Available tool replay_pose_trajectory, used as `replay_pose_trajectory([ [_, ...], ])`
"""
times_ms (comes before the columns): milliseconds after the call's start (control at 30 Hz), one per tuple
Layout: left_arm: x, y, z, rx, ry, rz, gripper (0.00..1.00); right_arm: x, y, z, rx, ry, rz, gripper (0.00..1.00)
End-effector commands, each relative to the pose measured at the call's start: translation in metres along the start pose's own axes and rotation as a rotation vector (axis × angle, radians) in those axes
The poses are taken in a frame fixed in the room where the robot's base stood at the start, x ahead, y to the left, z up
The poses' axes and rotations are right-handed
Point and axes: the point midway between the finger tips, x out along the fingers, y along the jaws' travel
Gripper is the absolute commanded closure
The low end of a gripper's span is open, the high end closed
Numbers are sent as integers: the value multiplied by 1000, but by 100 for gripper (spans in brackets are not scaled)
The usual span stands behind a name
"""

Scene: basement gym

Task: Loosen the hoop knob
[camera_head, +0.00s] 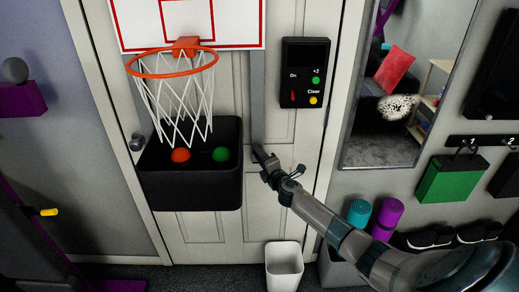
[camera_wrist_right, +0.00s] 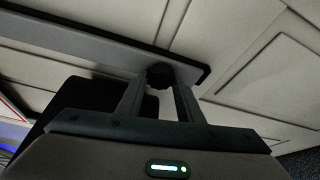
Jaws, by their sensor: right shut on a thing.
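The basketball hoop (camera_head: 135,68) with its white net hangs on a white backboard (camera_head: 228,30) at the upper left of the head view. A grey vertical rail (camera_head: 257,95) runs down the door beside it. My right gripper (camera_head: 262,160) is at the rail's lower end. In the right wrist view the dark, round hoop knob (camera_wrist_right: 159,73) sits at the rail's end (camera_wrist_right: 105,50), between the two fingertips of my right gripper (camera_wrist_right: 160,82), which is shut on it. In the head view the knob is hidden by the gripper. My left gripper is not in view.
A black control panel (camera_head: 304,73) is above right. A white waste bin (camera_head: 284,268) stands below.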

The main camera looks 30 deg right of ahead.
Motion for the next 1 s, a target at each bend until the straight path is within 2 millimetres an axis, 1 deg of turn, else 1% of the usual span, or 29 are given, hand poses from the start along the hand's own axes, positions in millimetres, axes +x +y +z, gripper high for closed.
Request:
replay_pose_trajectory([
  [33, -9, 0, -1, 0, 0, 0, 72, 0, 3, 0, -18, 2, -10, 89],
  [200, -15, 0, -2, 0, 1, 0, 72, 0, 1, -1, -62, 2, -27, 89],
  [667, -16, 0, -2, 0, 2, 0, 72, 0, -1, -1, -77, 1, -33, 89],
  [700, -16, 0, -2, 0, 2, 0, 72, 0, -1, -1, -77, 1, -33, 57],
  [733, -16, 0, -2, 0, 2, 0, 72, 0, -1, -1, -77, 1, -33, 50],
  [767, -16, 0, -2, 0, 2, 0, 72, 0, -1, -1, -77, 1, -33, 48],
  [1000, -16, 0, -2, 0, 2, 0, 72, 0, 0, 0, -76, 0, -32, 48],
])
